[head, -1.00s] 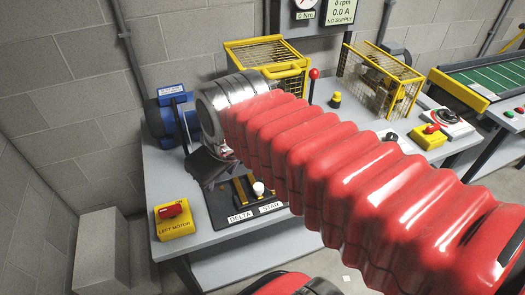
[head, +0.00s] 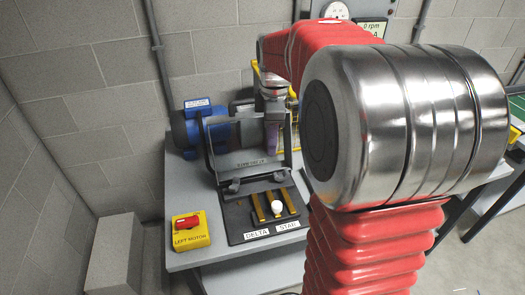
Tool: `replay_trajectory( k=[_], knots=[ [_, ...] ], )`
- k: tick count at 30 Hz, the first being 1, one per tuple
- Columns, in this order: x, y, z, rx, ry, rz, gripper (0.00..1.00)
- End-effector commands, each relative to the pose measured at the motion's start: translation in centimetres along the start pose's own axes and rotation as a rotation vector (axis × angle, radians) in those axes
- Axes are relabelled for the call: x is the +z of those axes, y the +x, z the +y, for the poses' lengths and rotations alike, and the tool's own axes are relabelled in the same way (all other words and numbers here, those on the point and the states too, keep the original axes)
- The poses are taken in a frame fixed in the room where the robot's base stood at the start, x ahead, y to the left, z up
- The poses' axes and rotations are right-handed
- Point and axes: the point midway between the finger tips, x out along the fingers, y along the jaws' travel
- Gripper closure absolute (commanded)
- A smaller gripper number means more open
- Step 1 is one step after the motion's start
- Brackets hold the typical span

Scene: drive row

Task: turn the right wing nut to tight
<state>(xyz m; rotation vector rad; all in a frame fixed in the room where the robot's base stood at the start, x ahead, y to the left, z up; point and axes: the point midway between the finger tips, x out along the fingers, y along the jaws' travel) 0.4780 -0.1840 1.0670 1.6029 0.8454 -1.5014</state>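Two small dark winged shapes sit at the front foot of a grey plate beside the blue motor (head: 185,130). They look like the left wing nut (head: 234,187) and the right wing nut (head: 280,177), but they are small and their tightness does not show. My gripper (head: 272,137) hangs downward above and behind the right one, in front of the grey plate (head: 240,160). A gap shows between its purplish tip and the right wing nut. The finger opening cannot be made out from this side.
A black board (head: 236,220) with brass bars, a white knob (head: 277,207) and DELTA and STAR labels lies in front. A yellow LEFT MOTOR box (head: 190,238) with a red switch stands at the bench's left corner. My arm hides the bench's right side.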

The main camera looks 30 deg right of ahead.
Motion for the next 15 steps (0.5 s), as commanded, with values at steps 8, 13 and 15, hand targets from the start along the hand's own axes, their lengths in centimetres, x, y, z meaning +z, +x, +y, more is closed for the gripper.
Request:
replay_trajectory(
  k=[8,13,15],
  knots=[
    [3.6,3.6,4.1,-0.079,-0.202,-0.003,0.62],
    [4.4,4.3,4.8,-0.094,-0.251,0.001,0.62],
    [4.4,4.3,4.9,-0.094,-0.255,0.001,0.62]
  ],
)
